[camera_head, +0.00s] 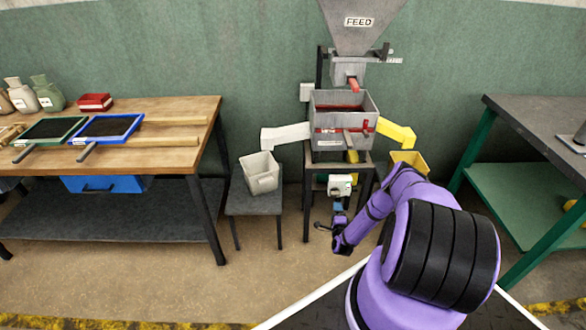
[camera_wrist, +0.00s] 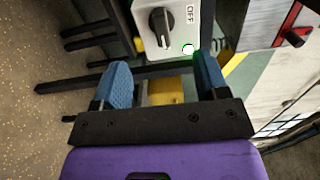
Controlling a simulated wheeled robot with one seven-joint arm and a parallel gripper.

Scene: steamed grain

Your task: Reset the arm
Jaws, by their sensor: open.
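My purple arm reaches forward from the lower right in the head view. My gripper (camera_wrist: 165,88) is open, its two blue fingers apart with nothing held between them in the wrist view. Just beyond the fingertips is a white switch box (camera_wrist: 172,22) with a black rotary knob, the word OFF and a lit green lamp. The switch box also shows in the head view (camera_head: 340,184), low on the front of the feed machine (camera_head: 345,122). In the head view the fingers are small and partly hidden, close below the box.
A grey bin (camera_head: 260,174) stands on a small stool (camera_head: 254,202) left of the machine. A yellow bin (camera_head: 408,160) is on the right, partly behind my arm. A wooden workbench (camera_head: 178,133) stands left, a green-framed table (camera_head: 520,185) right. Floor between workbench and stool is clear.

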